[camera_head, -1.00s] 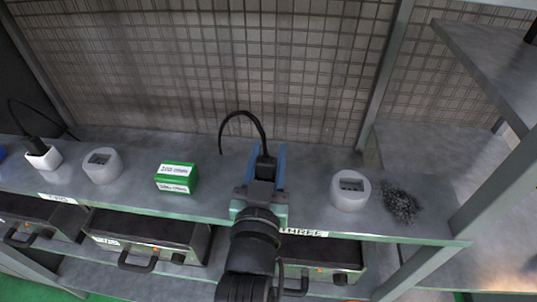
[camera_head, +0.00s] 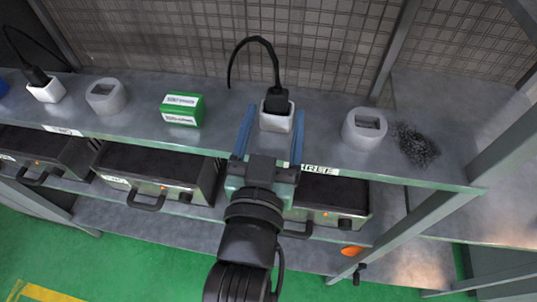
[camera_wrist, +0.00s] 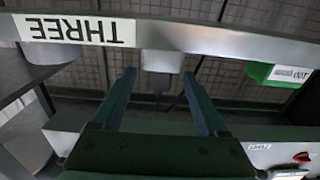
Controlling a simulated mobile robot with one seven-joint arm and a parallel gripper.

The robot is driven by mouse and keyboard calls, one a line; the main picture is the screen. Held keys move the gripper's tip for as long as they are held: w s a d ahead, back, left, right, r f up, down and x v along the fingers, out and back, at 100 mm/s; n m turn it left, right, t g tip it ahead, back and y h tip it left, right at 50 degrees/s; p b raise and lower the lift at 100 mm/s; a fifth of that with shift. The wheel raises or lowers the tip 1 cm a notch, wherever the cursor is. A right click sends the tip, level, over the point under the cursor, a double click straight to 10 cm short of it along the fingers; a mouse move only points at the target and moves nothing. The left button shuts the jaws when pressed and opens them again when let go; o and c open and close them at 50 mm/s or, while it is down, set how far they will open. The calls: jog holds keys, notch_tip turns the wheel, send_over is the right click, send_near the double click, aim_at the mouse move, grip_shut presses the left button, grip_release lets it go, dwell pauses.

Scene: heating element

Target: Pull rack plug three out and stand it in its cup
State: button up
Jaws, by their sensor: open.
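The black plug (camera_head: 277,99) with its looping cable sits upright in a white socket block (camera_head: 277,121) on the shelf, behind the THREE label (camera_head: 318,170). My gripper (camera_head: 274,110) is open and empty; its blue fingers are spread to the left and right of the block. In the wrist view, which is upside down, the block (camera_wrist: 163,60) shows between the finger tips (camera_wrist: 159,73) with the dark plug (camera_wrist: 160,83) below it. Contact cannot be told. A pale cup (camera_head: 364,129) with a dark rectangular opening stands empty to the right.
A green box (camera_head: 183,110) and another pale cup (camera_head: 105,96) stand to the left. A dark wire heap (camera_head: 414,145) lies right of the empty cup. The shelf's front edge, heater units (camera_head: 160,172) below it and a slanting post (camera_head: 410,235) bound the space.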

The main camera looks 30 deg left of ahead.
jog(key=p+v, duration=0.1)
jog(key=v, duration=0.3)
jog(key=shift+r, duration=0.1)
jog(key=shift+p+v, duration=0.9)
jog(key=shift+v, duration=0.2)
jog(key=shift+w+d, duration=0.1)
